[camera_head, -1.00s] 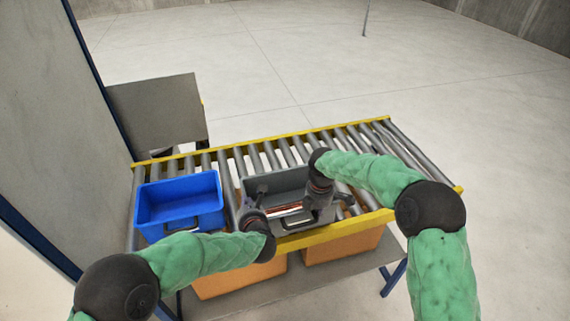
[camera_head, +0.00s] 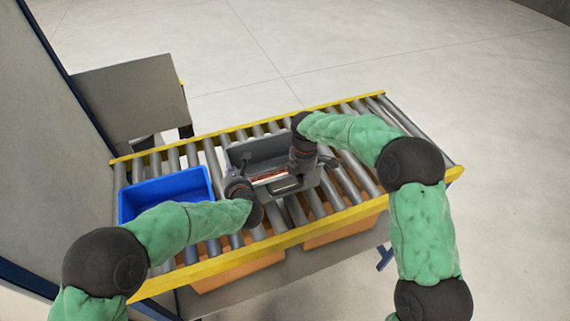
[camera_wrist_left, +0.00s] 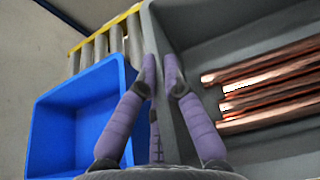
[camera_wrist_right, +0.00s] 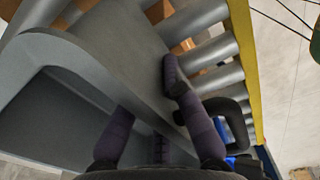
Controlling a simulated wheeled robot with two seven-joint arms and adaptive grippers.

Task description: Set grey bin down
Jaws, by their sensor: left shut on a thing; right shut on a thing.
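The grey bin (camera_head: 262,150) is over the middle of the roller conveyor (camera_head: 340,210), with rollers showing between it and the front rail. I cannot tell whether its base touches the rollers. Copper tubes (camera_head: 268,176) lie inside it, and they show clearly in the left wrist view (camera_wrist_left: 265,92). My left gripper (camera_wrist_left: 160,65) is shut on the bin's left wall, one finger on each side. My right gripper (camera_wrist_right: 148,92) is shut on the opposite wall, which passes between its fingers. In the head view both wrists hide parts of the bin's ends.
A blue bin (camera_head: 165,188) stands on the conveyor to the left, close to my left forearm. Yellow rails (camera_head: 350,216) edge the conveyor. Orange boxes (camera_head: 240,272) sit below it. Rollers to the right of the grey bin are free apart from my right arm above them.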

